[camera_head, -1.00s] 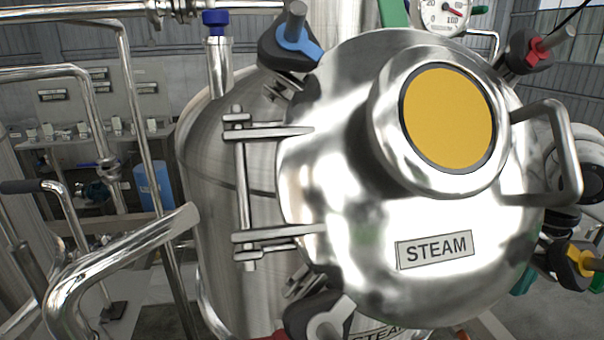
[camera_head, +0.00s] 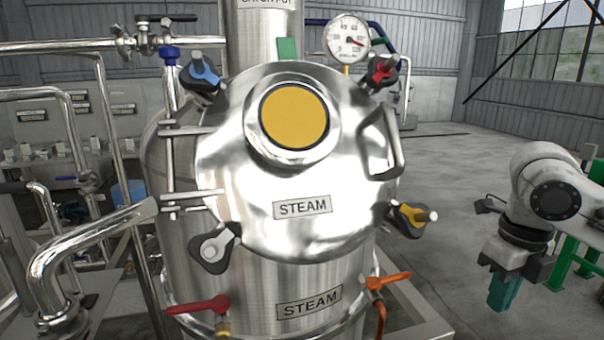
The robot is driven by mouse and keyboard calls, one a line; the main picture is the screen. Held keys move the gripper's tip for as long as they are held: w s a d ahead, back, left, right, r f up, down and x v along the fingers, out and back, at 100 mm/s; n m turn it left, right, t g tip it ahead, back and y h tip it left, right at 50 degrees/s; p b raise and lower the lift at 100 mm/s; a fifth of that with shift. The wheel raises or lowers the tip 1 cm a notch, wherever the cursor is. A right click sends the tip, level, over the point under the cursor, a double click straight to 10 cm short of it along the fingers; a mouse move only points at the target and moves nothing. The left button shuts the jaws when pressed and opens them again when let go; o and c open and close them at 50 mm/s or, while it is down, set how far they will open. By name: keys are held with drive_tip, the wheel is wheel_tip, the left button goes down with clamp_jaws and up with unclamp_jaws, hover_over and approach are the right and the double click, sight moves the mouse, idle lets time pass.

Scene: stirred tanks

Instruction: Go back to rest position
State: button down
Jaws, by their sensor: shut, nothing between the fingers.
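My gripper (camera_head: 499,292) is at the right of the view, hanging from my white arm with its teal fingers pointing down. The fingers are together and hold nothing. It is apart from the steel tank (camera_head: 262,270), with grey floor showing between them. The tank's round lid (camera_head: 235,160) is closed and faces me, with a yellow round window (camera_head: 294,117) and a STEAM label (camera_head: 303,207). A bent metal handle (camera_head: 393,150) is on the lid's right side.
Blue (camera_head: 203,73), red (camera_head: 381,71), yellow (camera_head: 415,215) and grey (camera_head: 214,249) clamps ring the lid. A red valve lever (camera_head: 197,306) and an orange one (camera_head: 388,284) sit below. A gauge (camera_head: 348,37) is behind. Green framework (camera_head: 567,262) stands near my arm. Open floor lies right.

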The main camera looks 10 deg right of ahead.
drive_tip(key=w+a+f+m+t+y, duration=0.15)
drive_tip(key=w+a+m, duration=0.25)
drive_tip(key=a, duration=0.4)
drive_tip(key=w+a+f+m+t+y, duration=0.1)
drive_tip(key=w+a+m+t+y, duration=0.25)
drive_tip(key=a, duration=0.35)
drive_tip(key=a+f+m, duration=0.6)
drive_tip(key=f+m, duration=0.1)
drive_tip(key=m, duration=0.3)
drive_tip(key=s+f+m+h+b, duration=0.1)
drive_tip(key=s+f+m, duration=1.1)
drive_tip(key=f, duration=0.4)
drive_tip(key=s+d+f+m+g+h, duration=0.2)
drive_tip(key=s+d+f+m, duration=0.2)
drive_tip(key=s, duration=0.5)
drive_tip(key=s+d+f+m+g+h, duration=0.2)
drive_tip(key=s+d+f+m, duration=0.1)
drive_tip(key=s, duration=0.7)
drive_tip(key=shift+d+f+m+b, duration=0.35)
drive_tip(key=shift+d+f, duration=0.2)
drive_tip(key=shift+f, duration=0.4)
